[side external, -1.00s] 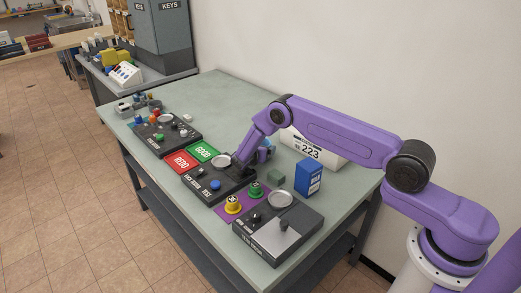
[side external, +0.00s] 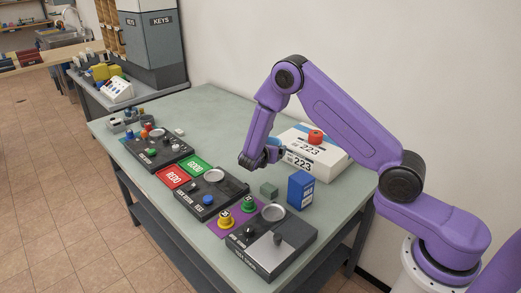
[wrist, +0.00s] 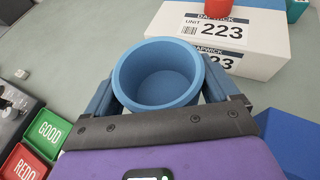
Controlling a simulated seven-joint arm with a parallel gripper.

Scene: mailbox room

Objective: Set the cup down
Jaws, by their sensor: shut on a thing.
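The blue cup (wrist: 158,80) is round and empty, seen from above with its opening facing the wrist camera. My gripper (side external: 268,154) is shut on the cup, with one finger on each side of it in the wrist view. In the side external view only a small bit of the blue cup (side external: 279,144) shows behind the gripper. The gripper is above the green-grey table (side external: 212,116), in front of the white box. The cup's underside is hidden, so I cannot tell whether it touches the table.
Dark control panels (side external: 207,192) and GOOD and REDO pads (side external: 194,163) line the front edge.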

